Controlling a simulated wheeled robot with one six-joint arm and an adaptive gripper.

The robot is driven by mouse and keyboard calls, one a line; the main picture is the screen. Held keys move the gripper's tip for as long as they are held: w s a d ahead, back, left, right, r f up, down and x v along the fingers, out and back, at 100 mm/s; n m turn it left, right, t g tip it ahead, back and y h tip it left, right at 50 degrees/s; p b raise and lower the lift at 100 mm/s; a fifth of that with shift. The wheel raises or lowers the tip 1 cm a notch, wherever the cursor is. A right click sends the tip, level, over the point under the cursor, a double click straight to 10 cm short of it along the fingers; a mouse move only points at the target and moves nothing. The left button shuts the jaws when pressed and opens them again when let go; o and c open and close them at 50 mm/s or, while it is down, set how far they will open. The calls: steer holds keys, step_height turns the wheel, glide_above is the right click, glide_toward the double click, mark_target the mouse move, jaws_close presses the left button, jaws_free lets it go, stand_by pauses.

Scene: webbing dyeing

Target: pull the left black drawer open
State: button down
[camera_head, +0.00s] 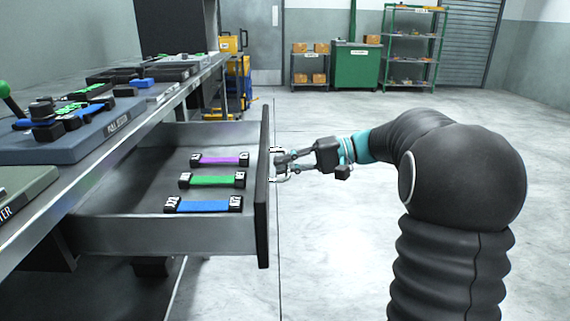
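The black drawer shows at the left under the workbench, pulled well out, with its black front panel (263,190) facing right. Its grey inside is visible from above. In it lie three webbing pieces with black ends: purple (221,160), green (212,180) and blue (203,206). My gripper (281,164) is at the outer face of the front panel, at the light metal handle (276,178). Its fingers overlap the handle, and I cannot tell whether they are closed around it.
The workbench (150,104) above the drawer carries a blue-grey block (75,136) and other fixtures. A green cabinet (356,66) and a green shelf rack (410,48) stand far back. The floor (330,240) right of the drawer is clear.

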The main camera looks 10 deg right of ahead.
steer(key=c, duration=1.2)
jaws_free()
steer(key=shift+w, duration=0.1)
steer(key=v, duration=1.2)
